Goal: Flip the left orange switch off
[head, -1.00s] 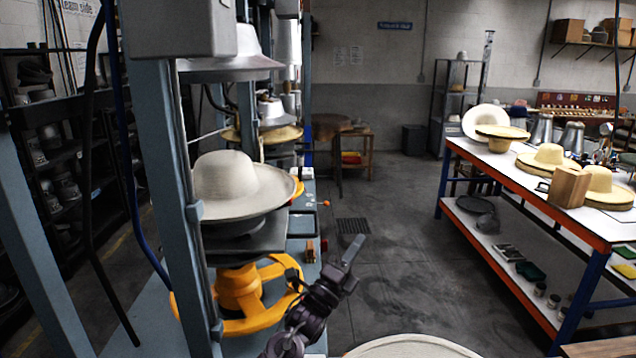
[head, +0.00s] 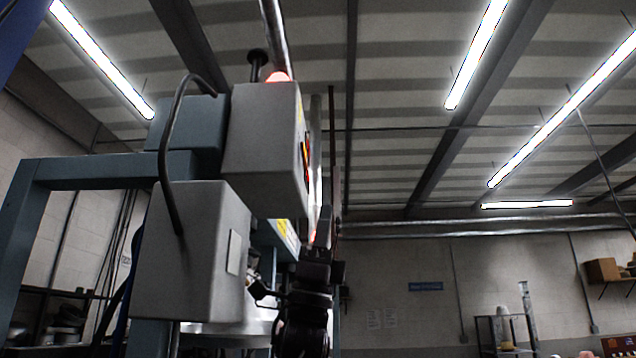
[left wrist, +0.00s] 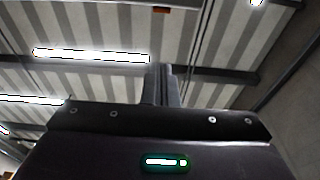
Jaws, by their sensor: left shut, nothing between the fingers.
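My left gripper (head: 324,222) is raised beside the right side of the hat press and points upward, its fingers closed together and empty. It also shows in the left wrist view (left wrist: 161,78), fingers shut against the ceiling behind. The press has an upper grey control box (head: 262,145), whose right face is seen nearly edge-on with thin red and yellow marks (head: 304,150). I cannot tell whether an orange switch is among them. The fingertips are below and right of this box, with no clear contact. My right gripper is out of view.
A lower grey box (head: 190,255) with a black cable stands left of the gripper. A red lamp (head: 278,76) sits on top of the upper box. Vertical pipes rise behind the gripper. The space to the right is open, with shelves (head: 505,335) far off.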

